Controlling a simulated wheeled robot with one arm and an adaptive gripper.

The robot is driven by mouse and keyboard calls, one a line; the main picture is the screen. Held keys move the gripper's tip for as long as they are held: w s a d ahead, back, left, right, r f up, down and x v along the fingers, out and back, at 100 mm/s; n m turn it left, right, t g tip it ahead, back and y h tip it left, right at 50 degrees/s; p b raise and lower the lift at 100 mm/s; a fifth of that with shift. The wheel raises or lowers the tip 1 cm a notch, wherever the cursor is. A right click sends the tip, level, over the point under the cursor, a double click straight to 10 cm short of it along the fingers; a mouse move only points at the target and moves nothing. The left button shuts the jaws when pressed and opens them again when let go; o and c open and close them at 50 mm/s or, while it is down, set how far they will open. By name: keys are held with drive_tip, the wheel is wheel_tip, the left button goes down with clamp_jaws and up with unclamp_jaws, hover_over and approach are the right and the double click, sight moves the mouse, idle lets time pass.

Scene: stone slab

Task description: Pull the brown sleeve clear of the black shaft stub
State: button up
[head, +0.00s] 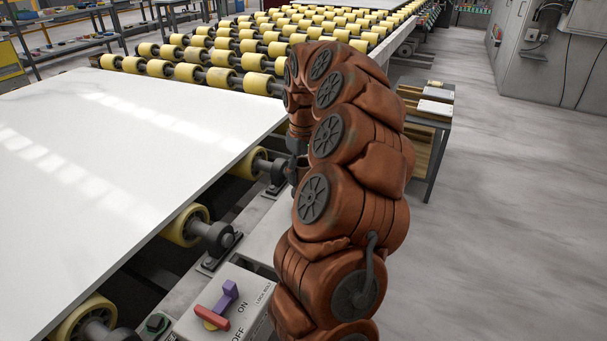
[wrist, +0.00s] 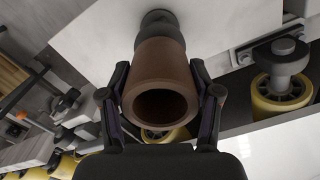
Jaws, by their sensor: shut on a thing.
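In the wrist view the brown sleeve (wrist: 163,75) sits between the two fingers of my gripper (wrist: 160,108), its open hollow end facing the camera. The fingers press on its left and right sides. The black shaft stub (wrist: 158,28) shows behind the sleeve and comes out of a pale grey surface. The far end of the sleeve meets the stub, and I cannot tell how much of the stub is inside it. In the head view my brown arm hides the sleeve and most of the gripper.
A white slab (head: 120,140) lies on yellow rollers (head: 187,224) to the left. A grey box with a red and purple switch (head: 218,307) stands in front. A small table (head: 428,120) is behind my arm. The floor at right is clear.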

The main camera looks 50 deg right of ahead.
sight(303, 158)
drive_tip(key=shift+r+p, duration=0.9)
drive_tip(key=shift+r, duration=1.3)
drive_tip(key=shift+r, duration=0.1)
drive_tip(key=shift+r+p, duration=1.45)
drive_tip(key=shift+r, duration=1.45)
